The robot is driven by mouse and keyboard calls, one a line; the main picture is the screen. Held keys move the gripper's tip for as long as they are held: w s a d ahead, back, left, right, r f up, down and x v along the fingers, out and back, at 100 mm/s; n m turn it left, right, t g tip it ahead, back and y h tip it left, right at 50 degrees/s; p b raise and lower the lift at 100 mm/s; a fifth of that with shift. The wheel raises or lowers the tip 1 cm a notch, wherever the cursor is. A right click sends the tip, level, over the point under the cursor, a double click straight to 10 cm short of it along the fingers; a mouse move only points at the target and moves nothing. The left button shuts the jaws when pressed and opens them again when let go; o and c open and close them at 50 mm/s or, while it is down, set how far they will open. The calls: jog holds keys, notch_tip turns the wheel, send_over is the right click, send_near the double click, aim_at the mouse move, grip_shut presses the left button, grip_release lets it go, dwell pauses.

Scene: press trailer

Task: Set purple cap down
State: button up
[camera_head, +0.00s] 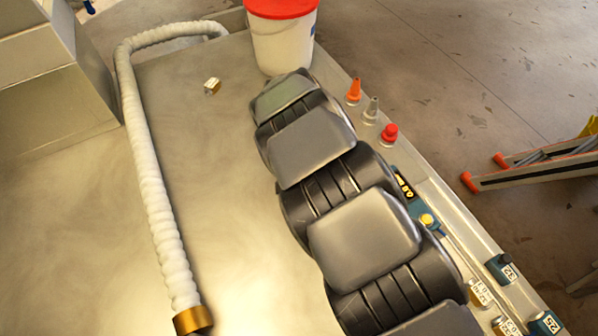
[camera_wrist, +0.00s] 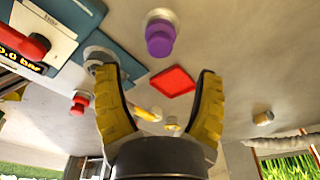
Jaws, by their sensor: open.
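The purple cap (camera_wrist: 160,40) shows in the wrist view, at the top middle, against the pale metal surface with a pale round part at its far end. My gripper (camera_wrist: 156,73) has its two yellow fingers spread wide, with nothing held between them. The cap appears beyond the fingertips and apart from them. A flat red square (camera_wrist: 172,81) on the surface shows between the fingers. In the head view neither the cap nor my fingers can be seen; my arm covers the middle right.
Orange, grey and red nozzles (camera_head: 374,110) stand along the right edge. A white bucket with a red rim (camera_head: 282,40) stands at the back. A white ribbed hose (camera_head: 150,160) runs down the left. The panel (camera_head: 225,110) between hose and arm is mostly clear.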

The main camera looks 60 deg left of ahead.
jog(key=w+d+r+m+h, duration=0.1)
jog(key=w+d+r+m, duration=0.1)
jog(key=w+d+r, duration=0.45)
jog(key=w+d+r+m, duration=0.1)
jog(key=w+d+r, duration=0.25)
jog(key=d, duration=0.55)
jog(key=w+d+r+m+h, duration=0.1)
jog(key=w+d+r+m, duration=0.1)
jog(key=w+d+r, duration=0.5)
jog(key=s+d+r+m+g, duration=0.15)
jog(key=s+d, duration=0.25)
jog(key=d, duration=0.5)
jog(key=s+d+r+m, duration=0.2)
jog(key=s+d, duration=0.1)
jog(key=d, duration=0.5)
jog(key=s+d+g, duration=0.1)
jog(key=s+d, duration=0.7)
jog(key=s, duration=0.5)
jog(key=shift+y, duration=0.3)
jog(key=shift+s+a+m+g, duration=0.1)
jog(key=shift+s+m+g, duration=0.05)
jog(key=shift+m+g, duration=0.1)
